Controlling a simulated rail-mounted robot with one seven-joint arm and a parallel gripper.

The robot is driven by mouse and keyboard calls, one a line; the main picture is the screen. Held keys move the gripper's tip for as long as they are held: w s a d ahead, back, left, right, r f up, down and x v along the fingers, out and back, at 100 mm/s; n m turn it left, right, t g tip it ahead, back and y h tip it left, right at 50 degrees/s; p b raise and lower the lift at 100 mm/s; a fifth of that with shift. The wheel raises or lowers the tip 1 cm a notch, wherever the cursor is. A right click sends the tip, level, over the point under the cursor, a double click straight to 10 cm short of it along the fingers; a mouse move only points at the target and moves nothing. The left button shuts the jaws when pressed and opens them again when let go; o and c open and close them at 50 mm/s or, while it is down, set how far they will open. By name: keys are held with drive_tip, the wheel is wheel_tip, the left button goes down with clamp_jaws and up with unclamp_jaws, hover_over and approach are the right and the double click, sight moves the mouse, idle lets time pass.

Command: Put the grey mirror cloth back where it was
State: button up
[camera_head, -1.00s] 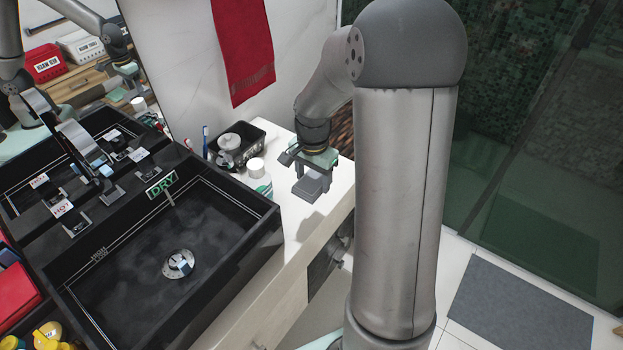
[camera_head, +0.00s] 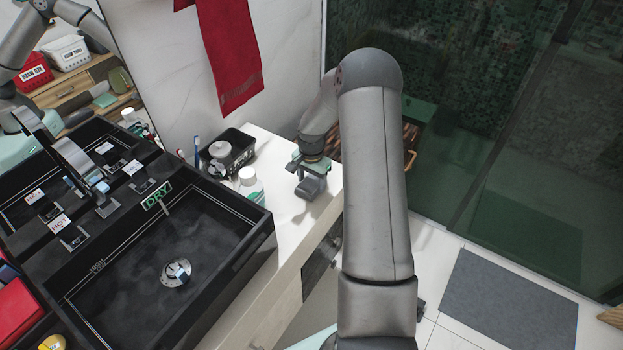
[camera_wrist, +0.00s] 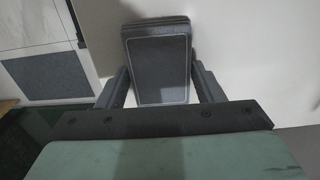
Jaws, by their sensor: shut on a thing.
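The grey mirror cloth (camera_wrist: 160,68) is a folded, dark grey rectangle with a pale line near its edge. In the wrist view it sits between the two fingers of my gripper (camera_wrist: 162,88), which is shut on it. In the head view the cloth (camera_head: 312,188) is under my gripper (camera_head: 311,178), low over the right end of the white counter (camera_head: 282,205). I cannot tell whether the cloth touches the counter.
A black basin (camera_head: 165,250) with a DRY label fills the left. A black caddy (camera_head: 232,150), a white-capped bottle (camera_head: 248,185) and toothbrushes (camera_head: 197,150) stand behind it. A red towel (camera_head: 232,55) hangs on the wall. Bare counter lies left of my gripper.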

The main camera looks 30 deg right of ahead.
drive_tip(key=shift+f, duration=0.1)
drive_tip(key=shift+f, duration=0.15)
drive_tip(key=o, duration=1)
drive_tip(key=shift+c, duration=0.2)
drive_tip(key=shift+r, duration=0.2)
